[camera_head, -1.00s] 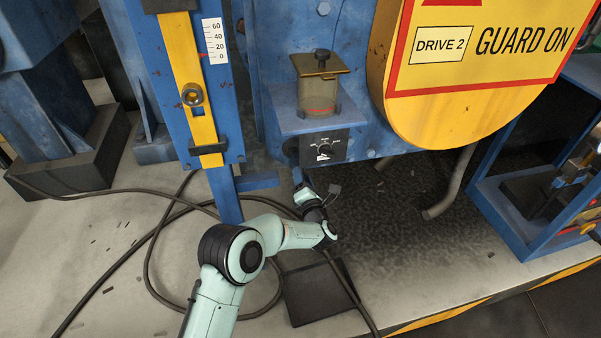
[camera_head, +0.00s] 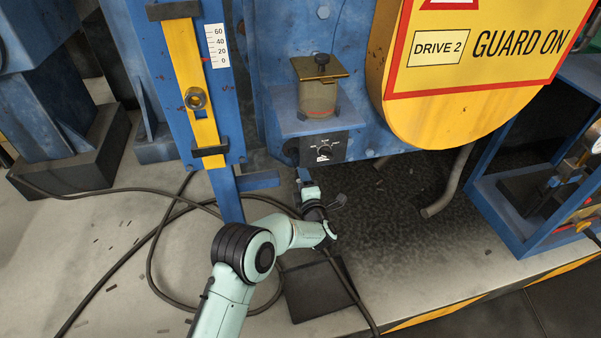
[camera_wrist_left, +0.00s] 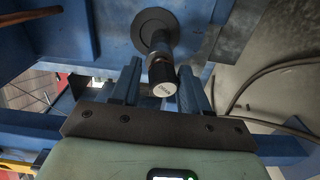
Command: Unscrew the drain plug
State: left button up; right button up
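The drain plug (camera_wrist_left: 162,79) is a dark knurled cap with a pale end face, on a short stub from a round dark flange (camera_wrist_left: 154,31) in the left wrist view. My left gripper (camera_wrist_left: 165,75) has its two blue fingers spread, one on each side of the cap. The cap sits nearer the right finger, with a clear gap to the left one; I cannot tell whether the right finger touches. In the head view my left gripper (camera_head: 303,174) is small, under the blue machine, and the plug is not visible there. My right gripper is not in view.
Above the gripper are a dial panel (camera_head: 324,150) and a sight-glass pot (camera_head: 318,92). A yellow guard (camera_head: 470,120) stands at right, with a bent pipe (camera_head: 452,185) below. Cables (camera_head: 150,265) and a dark square plate (camera_head: 318,290) lie on the floor.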

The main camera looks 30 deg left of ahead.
pick_arm(q)
jog(key=m+p, duration=0.1)
jog(key=m, duration=0.4)
jog(key=shift+m, duration=0.3)
jog(key=m+p, duration=0.1)
jog(key=m, duration=0.4)
jog(key=shift+p, duration=0.35)
jog(key=m+p, duration=0.1)
jog(key=m, duration=0.6)
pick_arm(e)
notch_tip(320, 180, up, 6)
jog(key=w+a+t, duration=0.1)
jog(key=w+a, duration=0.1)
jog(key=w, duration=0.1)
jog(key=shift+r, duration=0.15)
pick_arm(q)
grip_shut()
jog(key=shift+s+d+p, duration=0.1)
jog(key=shift+p, duration=0.2)
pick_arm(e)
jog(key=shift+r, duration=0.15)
pick_arm(q)
jog(key=p+v, duration=0.2)
jog(key=v, duration=0.2)
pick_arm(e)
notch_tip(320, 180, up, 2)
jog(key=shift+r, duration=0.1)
